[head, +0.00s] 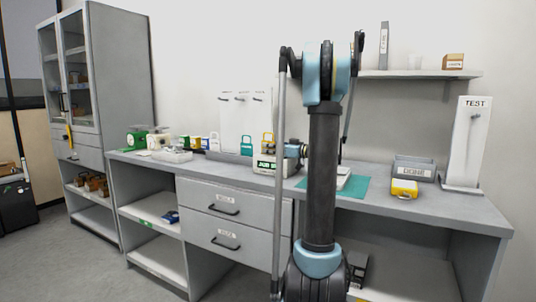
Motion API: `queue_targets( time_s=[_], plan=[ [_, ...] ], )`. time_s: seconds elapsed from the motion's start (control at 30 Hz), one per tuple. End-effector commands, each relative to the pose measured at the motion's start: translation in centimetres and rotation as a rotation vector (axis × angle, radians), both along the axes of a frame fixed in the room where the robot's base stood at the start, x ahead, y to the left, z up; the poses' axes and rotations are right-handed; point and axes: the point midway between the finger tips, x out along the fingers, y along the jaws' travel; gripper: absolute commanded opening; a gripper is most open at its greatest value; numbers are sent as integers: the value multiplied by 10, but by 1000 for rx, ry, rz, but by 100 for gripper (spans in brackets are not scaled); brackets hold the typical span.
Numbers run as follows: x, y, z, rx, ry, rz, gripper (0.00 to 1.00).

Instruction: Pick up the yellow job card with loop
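A yellow card with a loop-shaped top (267,139) shows at the middle of the long bench, just left of my arm. Its lower part is hidden behind or inside a pale box with a green-and-white label (266,164); I cannot tell which. A teal card with a similar loop (246,147) stands to its left. My arm rises upright in front of the bench and covers part of it. A small blue and dark part beside the arm, right of the pale box, may be my wrist. My gripper's fingers cannot be made out.
White hook boards (232,110) stand behind the cards. Green and cream scales (137,138) and a pale tray (172,156) are at left. At right are a teal mat (353,187), a yellow box (404,189), a grey DONE bin (414,170) and a TEST stand (468,140).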

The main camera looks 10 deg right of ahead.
Motion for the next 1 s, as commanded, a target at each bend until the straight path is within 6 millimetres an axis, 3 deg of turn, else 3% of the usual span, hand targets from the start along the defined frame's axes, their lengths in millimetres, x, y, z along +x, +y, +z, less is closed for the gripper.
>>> queue_targets(
  time_s=[0.03,0.13,0.17,0.67,1.0],
  plan=[
    [0,0,0,0,0,0,25],
    [0,0,0,0,0,0,3],
    [0,0,0,0,0,0,0],
    [0,0,7,0,0,0,0],
    [-1,0,58,0,0,0,0]
  ],
)
